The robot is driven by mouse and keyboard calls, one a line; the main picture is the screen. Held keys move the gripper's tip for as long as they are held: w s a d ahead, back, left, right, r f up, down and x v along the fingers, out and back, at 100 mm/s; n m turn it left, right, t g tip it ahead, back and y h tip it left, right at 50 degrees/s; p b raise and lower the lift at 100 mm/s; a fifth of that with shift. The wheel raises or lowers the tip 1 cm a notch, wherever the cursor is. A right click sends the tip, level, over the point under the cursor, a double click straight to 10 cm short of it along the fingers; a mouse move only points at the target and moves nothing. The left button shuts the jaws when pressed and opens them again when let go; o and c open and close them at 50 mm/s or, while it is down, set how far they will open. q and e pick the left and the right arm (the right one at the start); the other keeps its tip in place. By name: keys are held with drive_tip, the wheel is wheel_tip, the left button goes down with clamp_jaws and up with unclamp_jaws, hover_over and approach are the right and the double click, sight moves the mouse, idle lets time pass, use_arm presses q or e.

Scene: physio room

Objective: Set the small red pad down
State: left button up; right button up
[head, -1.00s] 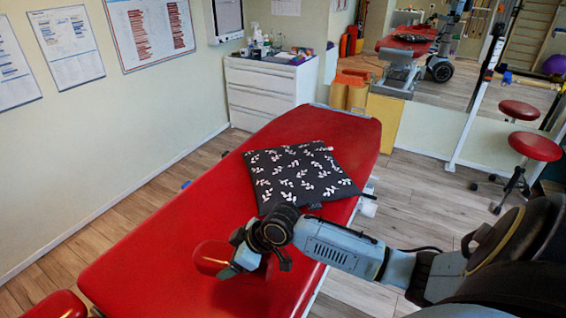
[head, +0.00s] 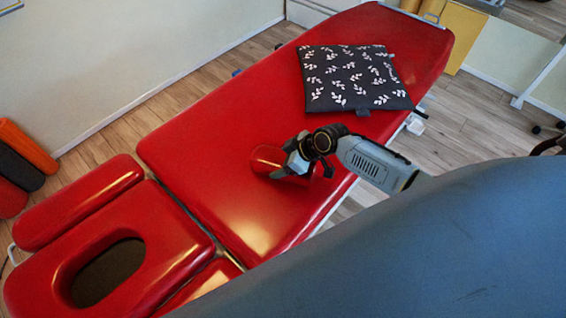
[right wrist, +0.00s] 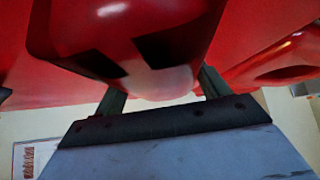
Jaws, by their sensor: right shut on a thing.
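The small red pad (head: 267,158) is a rounded, glossy red piece over the middle of the red treatment table (head: 215,120). My right gripper (head: 296,168) is shut on it, with the arm reaching in from the right. The gripper hides part of the pad. In the right wrist view the pad (right wrist: 125,30) fills the top middle, between the two dark fingers. It is low over the tabletop; I cannot tell whether it touches. My left gripper is not in view.
A dark cushion with white leaf prints (head: 357,78) lies on the table beyond the gripper. The face-hole headrest (head: 180,232) and a side armrest (head: 80,203) are at the lower left. Bare tabletop lies left of the pad.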

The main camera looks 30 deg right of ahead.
drive_tip(key=shift+f, duration=0.65)
drive_tip(key=o, duration=1.1)
drive_tip(key=shift+c, duration=0.2)
drive_tip(key=shift+s+d+r, duration=0.1)
drive_tip(key=shift+d+r, duration=0.05)
drive_tip(key=shift+r, duration=0.05)
drive_tip(key=p+v, duration=0.2)
drive_tip(key=v, duration=0.9)
drive_tip(key=shift+s+r, duration=0.2)
